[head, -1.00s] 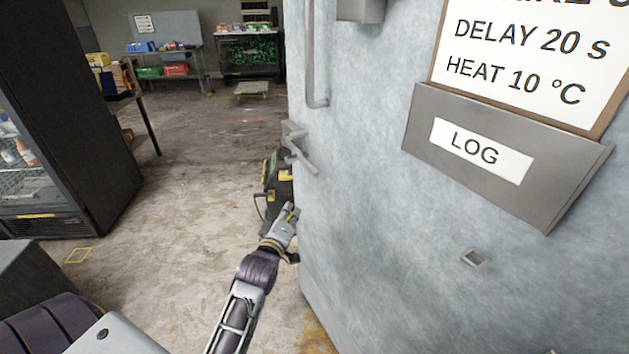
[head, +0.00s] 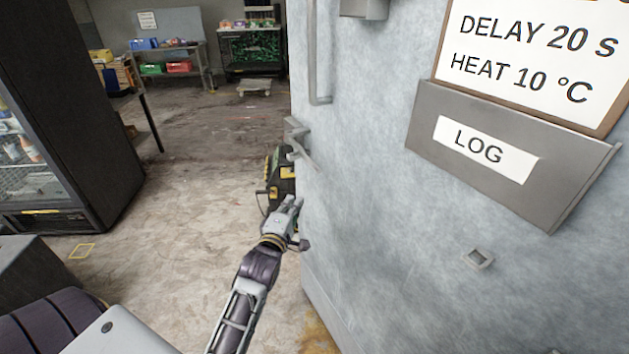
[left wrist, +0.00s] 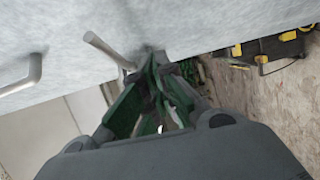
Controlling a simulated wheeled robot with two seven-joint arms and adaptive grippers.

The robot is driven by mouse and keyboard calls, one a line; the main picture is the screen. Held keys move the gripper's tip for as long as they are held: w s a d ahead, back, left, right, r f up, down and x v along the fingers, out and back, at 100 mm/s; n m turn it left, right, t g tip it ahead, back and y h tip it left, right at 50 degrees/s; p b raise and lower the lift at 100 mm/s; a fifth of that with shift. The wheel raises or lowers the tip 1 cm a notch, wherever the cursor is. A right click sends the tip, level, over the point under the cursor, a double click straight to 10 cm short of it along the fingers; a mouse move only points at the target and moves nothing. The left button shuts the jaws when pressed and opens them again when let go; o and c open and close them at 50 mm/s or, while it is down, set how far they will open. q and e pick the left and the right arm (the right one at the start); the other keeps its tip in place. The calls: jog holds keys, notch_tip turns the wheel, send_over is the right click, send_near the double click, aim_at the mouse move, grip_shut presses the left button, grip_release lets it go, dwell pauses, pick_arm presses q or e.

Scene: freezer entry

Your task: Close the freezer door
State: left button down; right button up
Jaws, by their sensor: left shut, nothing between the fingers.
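The freezer door (head: 370,190) is a large pale grey-blue panel filling the right of the head view. Its free edge stands near the picture's middle, with a long bar handle (head: 318,85) and a lever latch (head: 298,148) beside it. In the left wrist view, the door (left wrist: 130,20) spans the top, with the lever (left wrist: 108,48) sticking out. My left gripper (head: 293,205) is shut and empty, below the lever and close to the door's edge. Its fingertips (left wrist: 160,60) look near the door face; I cannot tell whether they touch. My right gripper is in neither view.
A black and yellow case (head: 280,180) stands on the floor behind my left gripper. A dark glass-fronted cooler (head: 85,130) stands at the left. Shelves (head: 165,70) and a low cart (head: 254,87) are at the back. The floor between is mostly clear.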

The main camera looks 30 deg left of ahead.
pick_arm(q)
jog(key=shift+w, duration=0.2)
dwell(0.4)
jog(key=d+p+x, duration=0.2)
jog(key=x, duration=1)
jog(key=shift+w+d, duration=0.35)
jog(key=shift+w, duration=0.2)
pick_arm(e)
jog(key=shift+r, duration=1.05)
pick_arm(q)
jog(key=shift+w, duration=0.1)
